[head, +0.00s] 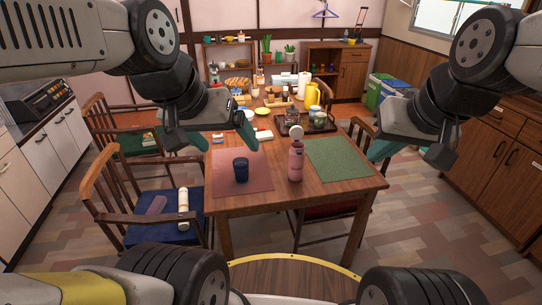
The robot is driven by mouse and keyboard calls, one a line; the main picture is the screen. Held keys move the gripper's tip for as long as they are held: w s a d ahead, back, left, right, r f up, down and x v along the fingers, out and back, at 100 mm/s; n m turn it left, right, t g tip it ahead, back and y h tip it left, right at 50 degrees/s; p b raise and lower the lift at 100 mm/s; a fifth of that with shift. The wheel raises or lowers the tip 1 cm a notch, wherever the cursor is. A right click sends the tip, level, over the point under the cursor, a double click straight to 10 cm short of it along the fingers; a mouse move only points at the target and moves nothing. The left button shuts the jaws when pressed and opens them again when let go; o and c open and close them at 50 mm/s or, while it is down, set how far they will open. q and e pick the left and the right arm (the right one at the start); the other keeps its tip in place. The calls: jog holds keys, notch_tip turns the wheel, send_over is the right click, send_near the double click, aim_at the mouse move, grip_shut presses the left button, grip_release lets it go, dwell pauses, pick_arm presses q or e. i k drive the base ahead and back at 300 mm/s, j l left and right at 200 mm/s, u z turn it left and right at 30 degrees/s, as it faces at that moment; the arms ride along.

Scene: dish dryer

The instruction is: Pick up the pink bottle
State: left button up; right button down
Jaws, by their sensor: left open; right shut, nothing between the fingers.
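The pink bottle (296,161) stands upright near the front edge of the wooden table, between the red placemat and the green placemat. Its pale round top shows above the body. My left gripper (188,139) is open and empty, raised at the left of the table and well apart from the bottle. My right gripper (412,152) is shut with nothing in it, raised at the right of the table, also apart from the bottle. Nothing hides the bottle in the head view.
A dark blue cup (241,169) stands on the red placemat (222,178), left of the bottle. The green placemat (339,160) is bare. A tray with jars (318,120) and a yellow pitcher (312,97) stand farther back. Chairs (103,184) flank the wooden table (333,189).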

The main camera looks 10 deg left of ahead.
aim_at(296, 163)
jog(key=i+l, duration=0.1)
jog(key=l, duration=1.15)
jog(key=i+u, duration=0.05)
